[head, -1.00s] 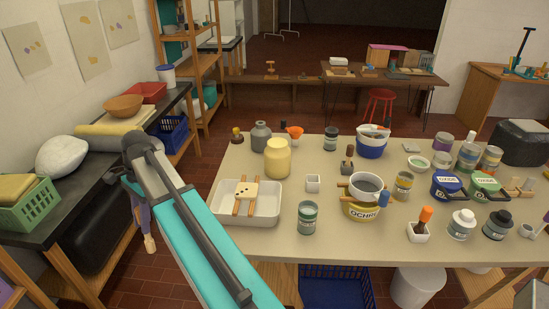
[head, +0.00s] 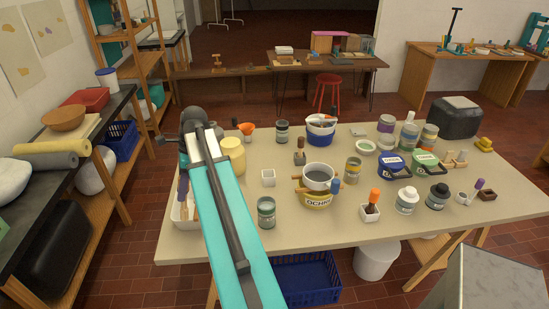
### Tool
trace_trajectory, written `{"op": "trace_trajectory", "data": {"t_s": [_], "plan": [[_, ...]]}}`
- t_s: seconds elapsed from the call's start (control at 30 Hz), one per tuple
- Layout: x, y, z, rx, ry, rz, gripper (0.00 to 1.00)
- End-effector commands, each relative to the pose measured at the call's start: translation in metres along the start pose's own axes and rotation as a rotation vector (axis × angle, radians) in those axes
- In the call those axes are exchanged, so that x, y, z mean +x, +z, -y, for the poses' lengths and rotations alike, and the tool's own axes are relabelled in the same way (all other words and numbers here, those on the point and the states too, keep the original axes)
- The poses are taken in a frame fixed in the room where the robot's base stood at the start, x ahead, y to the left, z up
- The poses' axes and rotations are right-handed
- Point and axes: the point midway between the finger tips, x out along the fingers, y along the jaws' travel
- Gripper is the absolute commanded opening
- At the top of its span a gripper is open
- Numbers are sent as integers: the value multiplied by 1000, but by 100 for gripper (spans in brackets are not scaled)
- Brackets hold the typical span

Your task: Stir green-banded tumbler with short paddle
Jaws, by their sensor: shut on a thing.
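My gripper (head: 182,163) is mostly hidden behind my teal arm, at the left end of the table. It is shut on a slim tool with a purple upper part and a wooden lower part (head: 183,190), seemingly the short paddle. The tool hangs down over or in front of the white tray (head: 178,223); I cannot tell its exact height. A grey-green jar (head: 266,212) stands near the table's front edge, right of my arm. Another dark-green-banded one (head: 282,132) stands farther back. I cannot tell for sure which is the green-banded tumbler.
A yellow jar (head: 232,156) and a small white cup (head: 268,178) stand near my arm. Several tins and bottles crowd the right half. A dark bench (head: 70,155) runs along the left.

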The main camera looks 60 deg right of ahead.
Motion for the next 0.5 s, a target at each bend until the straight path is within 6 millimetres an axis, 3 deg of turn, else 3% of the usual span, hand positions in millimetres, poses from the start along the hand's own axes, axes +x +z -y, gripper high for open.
{"op": "trace_trajectory", "data": {"t_s": [0.5], "plan": [[-77, -128, 3, 280, -87, 58, 3]]}}
